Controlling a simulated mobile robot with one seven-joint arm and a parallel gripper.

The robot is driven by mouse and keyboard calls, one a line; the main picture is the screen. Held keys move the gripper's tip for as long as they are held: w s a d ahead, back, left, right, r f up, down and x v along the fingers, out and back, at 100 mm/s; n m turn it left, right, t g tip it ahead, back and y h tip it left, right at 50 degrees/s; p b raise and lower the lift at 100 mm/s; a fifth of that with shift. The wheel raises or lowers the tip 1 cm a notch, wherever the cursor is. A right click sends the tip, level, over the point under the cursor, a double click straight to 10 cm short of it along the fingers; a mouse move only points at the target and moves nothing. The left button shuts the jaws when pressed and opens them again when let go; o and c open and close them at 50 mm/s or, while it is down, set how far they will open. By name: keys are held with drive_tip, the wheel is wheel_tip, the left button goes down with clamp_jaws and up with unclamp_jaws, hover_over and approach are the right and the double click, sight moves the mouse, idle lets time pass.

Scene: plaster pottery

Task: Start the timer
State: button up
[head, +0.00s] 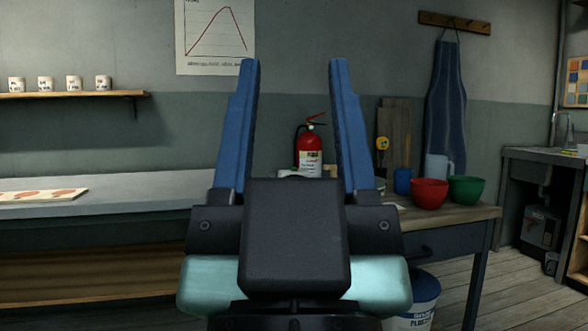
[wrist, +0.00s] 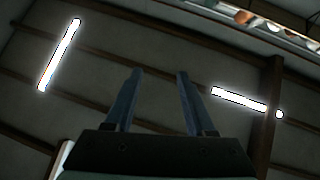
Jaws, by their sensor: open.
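My gripper (head: 294,62) stands large in the middle of the head view, its two blue fingers pointing up and wide apart. Nothing is between them but the wall and the things far behind. A small yellow round thing (head: 382,143) shows right of the right finger, in front of a wooden board; it may be the timer, but it is too small to be sure. The wrist view shows the open gripper (wrist: 159,72) against the ceiling and its lights, with no timer there.
A workbench (head: 465,214) at right holds a red bowl (head: 429,193), a green bowl (head: 466,190) and a blue cup (head: 402,182). A red fire extinguisher (head: 309,150) shows between my fingers. A grey bench (head: 130,190) is at left. Floor shows at lower right.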

clamp_jaws()
idle(1.5)
